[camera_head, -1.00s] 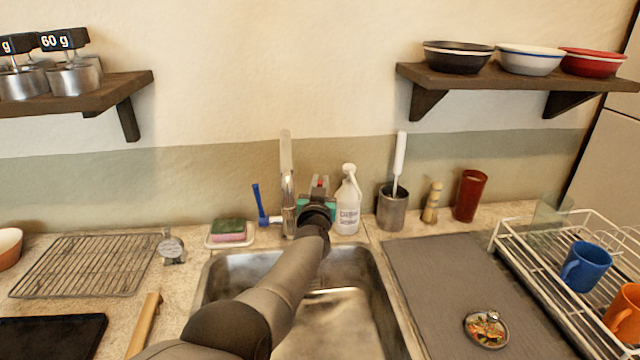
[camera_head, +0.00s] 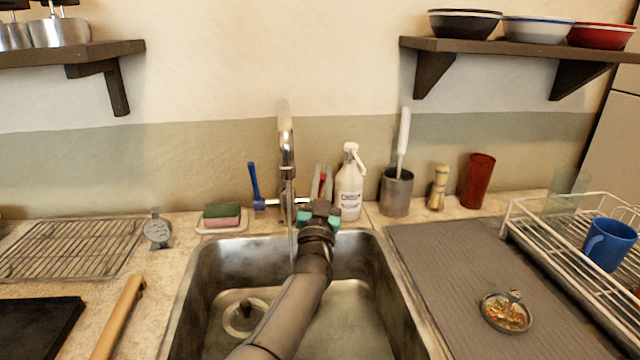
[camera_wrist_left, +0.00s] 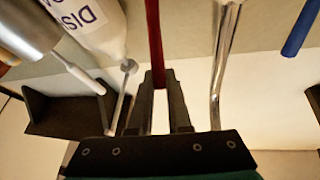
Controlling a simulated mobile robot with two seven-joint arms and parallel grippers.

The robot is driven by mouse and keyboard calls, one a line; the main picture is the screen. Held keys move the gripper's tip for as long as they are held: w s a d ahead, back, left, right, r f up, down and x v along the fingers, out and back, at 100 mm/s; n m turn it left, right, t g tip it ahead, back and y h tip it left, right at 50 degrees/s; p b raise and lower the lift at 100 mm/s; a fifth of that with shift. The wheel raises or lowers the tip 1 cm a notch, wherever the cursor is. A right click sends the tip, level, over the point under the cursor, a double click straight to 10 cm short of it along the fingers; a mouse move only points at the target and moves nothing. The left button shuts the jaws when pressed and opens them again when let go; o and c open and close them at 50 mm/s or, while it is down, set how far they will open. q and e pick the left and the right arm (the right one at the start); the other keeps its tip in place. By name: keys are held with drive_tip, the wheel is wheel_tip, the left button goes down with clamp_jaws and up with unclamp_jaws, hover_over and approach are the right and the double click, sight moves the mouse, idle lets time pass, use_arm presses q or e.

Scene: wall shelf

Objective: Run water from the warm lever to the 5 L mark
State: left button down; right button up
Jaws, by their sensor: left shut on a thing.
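The chrome faucet (camera_head: 287,150) stands behind the sink (camera_head: 215,256). A thin stream of water (camera_head: 291,240) runs down from its spout. A blue lever (camera_head: 254,182) sticks up on its left side and a red lever (camera_head: 322,186) on its right. My left gripper (camera_head: 321,198) is shut on the red lever. In the left wrist view the red lever (camera_wrist_left: 154,40) runs up between the fingers of my left gripper (camera_wrist_left: 160,95). A round dial (camera_head: 158,229) stands left of the sink, too small to read. I see no 5 L mark. My right gripper is out of view.
A white soap bottle (camera_head: 349,190) stands close right of my left gripper. A sponge (camera_head: 221,214) lies left of the faucet. A grey utensil cup (camera_head: 396,193) and dish rack (camera_head: 560,270) are to the right. The sink holds a drain (camera_head: 244,313).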

use_arm(q)
drive_tip(key=shift+s+a+f+t+b, duration=0.2)
drive_tip(key=shift+a+t+b, duration=0.1)
drive_tip(key=shift+a, duration=0.15)
drive_tip(key=c, duration=0.9)
unclamp_jaws()
drive_tip(key=shift+s+a, duration=0.1)
drive_tip(key=shift+a, duration=0.05)
drive_tip(key=shift+o, duration=0.2)
drive_tip(key=shift+d+f, duration=0.1)
drive_tip(key=shift+d, duration=0.1)
